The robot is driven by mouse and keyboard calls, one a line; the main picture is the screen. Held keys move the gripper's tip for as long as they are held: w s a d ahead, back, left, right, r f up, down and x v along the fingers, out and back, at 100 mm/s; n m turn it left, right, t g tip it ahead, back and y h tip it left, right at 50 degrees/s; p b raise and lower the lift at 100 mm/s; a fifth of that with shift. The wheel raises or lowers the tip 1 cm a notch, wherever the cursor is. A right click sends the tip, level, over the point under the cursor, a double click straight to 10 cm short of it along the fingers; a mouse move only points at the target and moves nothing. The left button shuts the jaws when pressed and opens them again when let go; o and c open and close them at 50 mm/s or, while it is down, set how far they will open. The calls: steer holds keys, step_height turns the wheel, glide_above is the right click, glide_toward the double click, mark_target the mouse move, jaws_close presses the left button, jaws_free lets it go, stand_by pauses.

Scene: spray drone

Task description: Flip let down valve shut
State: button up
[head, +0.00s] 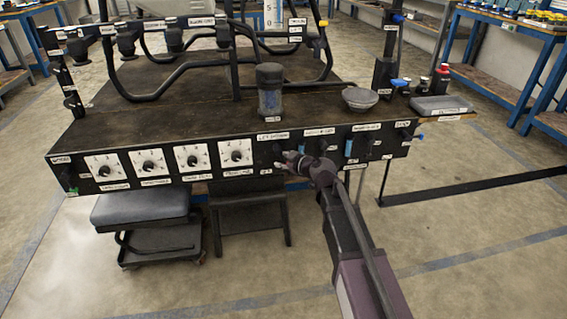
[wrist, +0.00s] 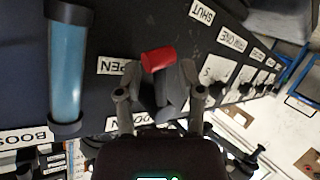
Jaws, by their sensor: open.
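The let down valve shows in the wrist view as a lever with a red tip (wrist: 158,59) on the black panel. An OPEN label (wrist: 118,66) is beside it and a SHUT label (wrist: 202,11) is farther off at the top. My gripper (wrist: 158,82) is open, with one finger on each side of the lever. I cannot tell whether the fingers touch it. In the head view my gripper (head: 286,160) is at the bench's front panel, under the left of the upper labels, and hides the lever.
A clear tube with blue liquid (wrist: 66,65) stands beside the valve in the wrist view. Several white dial plates (head: 236,152) line the panel to the left. A dark cylinder (head: 270,90) and a round dish (head: 360,98) are on the bench top. A stool (head: 140,208) is below.

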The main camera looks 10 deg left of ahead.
steer(key=shift+a, duration=0.1)
jaws_close()
steer(key=shift+f, duration=0.15)
steer(key=shift+a+f+m+b, duration=0.15)
steer(key=shift+m+b, duration=0.15)
steer(key=shift+b, duration=0.25)
steer(key=shift+s+a+m+y+b, duration=0.15)
steer(key=shift+a+m+y+b, duration=0.1)
steer(key=shift+m+y+b, duration=0.5)
steer(key=shift+s+a+f+m+y+b, duration=0.1)
steer(key=shift+a+m+y+b, duration=0.35)
steer(key=shift+b, duration=0.5)
steer(key=shift+r+m+y, duration=0.2)
steer(key=shift+m+y, duration=0.1)
steer(key=shift+y, duration=0.1)
